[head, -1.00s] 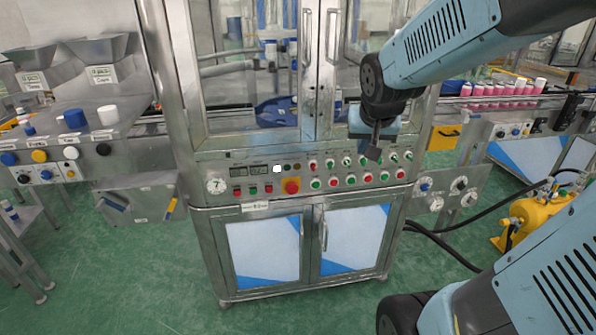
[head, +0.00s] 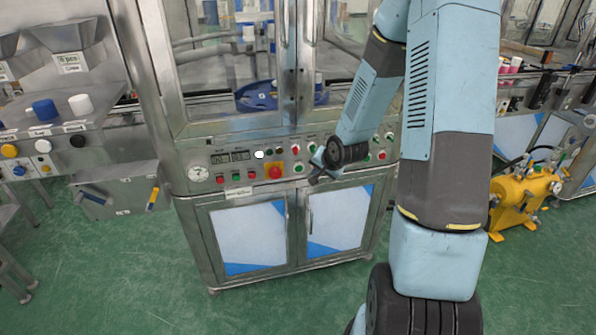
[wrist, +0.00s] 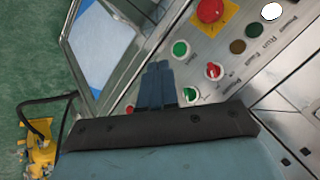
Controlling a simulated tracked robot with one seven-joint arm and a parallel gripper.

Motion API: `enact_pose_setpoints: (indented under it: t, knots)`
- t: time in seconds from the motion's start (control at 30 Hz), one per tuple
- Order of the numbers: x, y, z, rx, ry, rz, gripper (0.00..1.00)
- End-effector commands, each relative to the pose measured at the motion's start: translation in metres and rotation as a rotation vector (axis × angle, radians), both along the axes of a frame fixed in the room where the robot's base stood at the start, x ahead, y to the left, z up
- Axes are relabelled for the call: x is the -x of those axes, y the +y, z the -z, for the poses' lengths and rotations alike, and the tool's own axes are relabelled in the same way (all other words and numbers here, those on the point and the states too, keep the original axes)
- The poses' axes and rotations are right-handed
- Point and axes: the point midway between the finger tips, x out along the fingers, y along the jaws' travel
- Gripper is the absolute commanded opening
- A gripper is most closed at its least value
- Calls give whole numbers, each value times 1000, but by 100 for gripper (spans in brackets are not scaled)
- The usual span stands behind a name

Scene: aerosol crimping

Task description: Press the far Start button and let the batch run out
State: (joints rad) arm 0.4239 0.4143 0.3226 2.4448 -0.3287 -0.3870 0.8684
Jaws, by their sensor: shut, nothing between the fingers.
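A metal control panel (head: 204,160) with several red and green buttons spans the cabinet front. A red mushroom button on yellow (head: 274,171) and a lit white round lamp (head: 259,154) sit near its middle. My gripper (head: 316,178) is low in front of the panel, right of the mushroom button. In the wrist view my gripper (wrist: 158,66) is shut and empty. Its tips are beside a green button (wrist: 180,48); I cannot tell whether they touch the panel. A red switch (wrist: 213,70) and another green button (wrist: 190,93) are nearby. I cannot tell which is the far Start button.
Glass-doored upper housing (head: 225,85) stands above the panel, white-and-blue doors (head: 248,232) below. A grey side station (head: 50,115) with coloured knobs is at the left. A yellow pump (head: 525,190) stands on the right. Green floor in front is open.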

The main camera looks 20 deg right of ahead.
Motion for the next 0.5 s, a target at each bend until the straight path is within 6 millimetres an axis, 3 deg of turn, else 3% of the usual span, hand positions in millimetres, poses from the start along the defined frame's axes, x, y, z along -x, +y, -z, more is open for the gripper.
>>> enact_pose_setpoints:
  t: [0.03,0.2,0.5]
  knots:
    - [-2,2,16,-44,2,16,0]
    - [-8,11,53,-190,-16,72,0]
    - [-11,20,82,-338,-37,133,0]
